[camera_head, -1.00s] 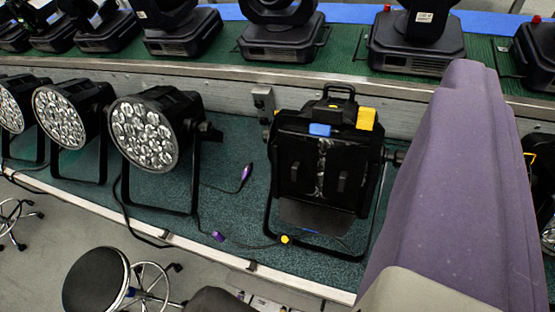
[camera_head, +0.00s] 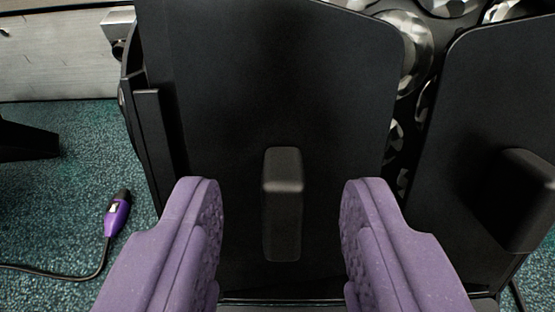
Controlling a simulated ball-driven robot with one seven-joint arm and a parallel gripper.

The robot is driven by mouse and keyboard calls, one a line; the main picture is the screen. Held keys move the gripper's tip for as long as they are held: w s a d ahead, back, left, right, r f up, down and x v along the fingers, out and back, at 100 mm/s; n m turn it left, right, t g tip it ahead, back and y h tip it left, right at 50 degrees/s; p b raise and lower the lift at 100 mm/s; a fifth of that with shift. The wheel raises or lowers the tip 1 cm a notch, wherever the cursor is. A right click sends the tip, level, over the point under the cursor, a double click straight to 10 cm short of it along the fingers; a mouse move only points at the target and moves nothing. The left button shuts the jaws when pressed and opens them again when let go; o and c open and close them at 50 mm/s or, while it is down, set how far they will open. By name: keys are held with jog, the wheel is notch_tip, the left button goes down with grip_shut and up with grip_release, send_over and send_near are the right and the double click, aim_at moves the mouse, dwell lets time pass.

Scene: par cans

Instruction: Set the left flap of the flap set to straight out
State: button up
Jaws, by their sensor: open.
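The left flap (camera_head: 270,95) is a large black panel filling the middle of the view, lying across the front of the lamp. Its raised black grip block (camera_head: 283,205) stands between the two purple fingers of my gripper (camera_head: 281,215). The fingers are open, one on each side of the block, with a gap on both sides. The right flap (camera_head: 475,110) is a second black panel at the right, with its own block (camera_head: 525,200). A narrow gap between the flaps shows shiny lamp lenses (camera_head: 402,50).
A purple cable connector (camera_head: 117,213) with a black cable lies on the teal carpet (camera_head: 65,190) at the left. A grey rail (camera_head: 50,50) runs behind. The lamp's black side frame (camera_head: 157,140) stands left of the left flap.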

jog(key=shift+x, duration=0.75)
jog(key=shift+c, duration=0.2)
grip_shut()
jog(key=shift+r, duration=0.1)
